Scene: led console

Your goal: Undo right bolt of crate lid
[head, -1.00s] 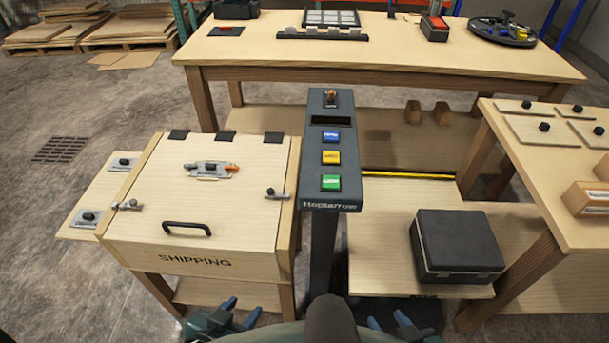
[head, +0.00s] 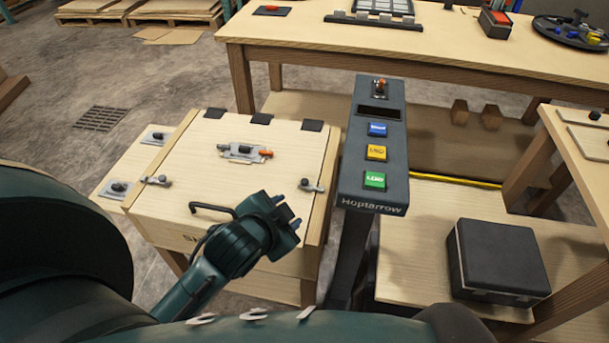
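The crate (head: 215,258) has a pale wooden lid (head: 200,180) that is closed, with a black handle (head: 210,208) at its front. The right bolt (head: 312,186) is a small metal bolt with a dark knob at the lid's right edge. It lies across the seam between lid and crate side. A matching left bolt (head: 156,181) sits at the left edge. My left gripper (head: 288,211) is above the lid's front right part, just in front of the right bolt and apart from it. Its blue fingertips are spread and empty. My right gripper is out of view.
A metal latch with an orange tip (head: 245,152) lies mid-lid. A dark console post with blue, yellow and green buttons (head: 372,150) stands close to the crate's right. A black case (head: 498,260) sits on the low shelf further right.

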